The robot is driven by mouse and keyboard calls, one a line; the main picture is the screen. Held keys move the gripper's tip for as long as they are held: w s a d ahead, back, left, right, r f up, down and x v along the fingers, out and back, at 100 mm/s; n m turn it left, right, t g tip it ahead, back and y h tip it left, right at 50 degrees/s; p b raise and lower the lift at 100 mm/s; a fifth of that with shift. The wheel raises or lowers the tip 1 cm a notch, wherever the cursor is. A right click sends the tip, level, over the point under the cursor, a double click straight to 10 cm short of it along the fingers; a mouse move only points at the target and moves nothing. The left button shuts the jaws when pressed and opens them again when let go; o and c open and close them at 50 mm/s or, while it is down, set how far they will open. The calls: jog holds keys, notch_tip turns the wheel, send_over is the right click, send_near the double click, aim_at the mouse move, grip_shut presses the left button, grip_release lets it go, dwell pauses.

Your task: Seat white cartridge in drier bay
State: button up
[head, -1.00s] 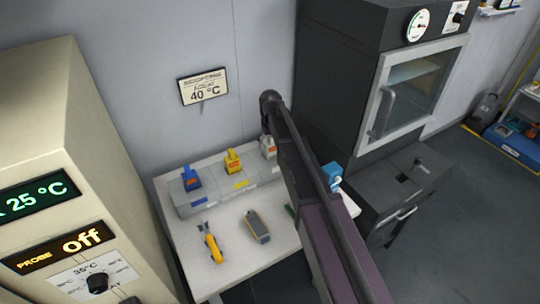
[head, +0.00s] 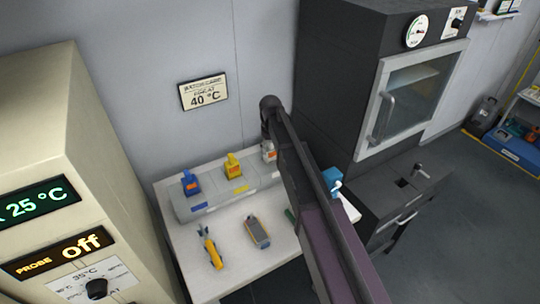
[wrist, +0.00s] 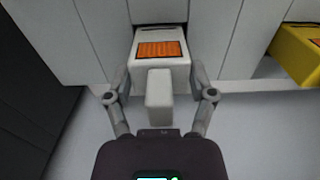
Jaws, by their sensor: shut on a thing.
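The white cartridge (wrist: 160,72) with an orange label is between my gripper's fingers (wrist: 160,90) in the wrist view. The fingers press its sides, and the gripper is shut on it. Its far end meets a dark slot in the pale grey bay block. In the head view the white cartridge (head: 268,152) shows only partly at the right end of the bay block (head: 222,198), beside my arm. My arm hides the gripper there. I cannot tell how deep the cartridge sits.
A blue cartridge (head: 190,183) and a yellow cartridge (head: 233,166) stand in the same block to the left. A yellow tool (head: 211,247) and a grey-yellow handheld device (head: 258,232) lie on the white table (head: 228,276). A dark oven cabinet (head: 340,80) stands right of it.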

jog(key=shift+r, duration=0.15)
notch_tip(320, 180, up, 10)
jog(key=p, duration=1)
jog(key=shift+f, duration=0.2)
dwell(0.4)
jog(key=shift+f+b, duration=0.4)
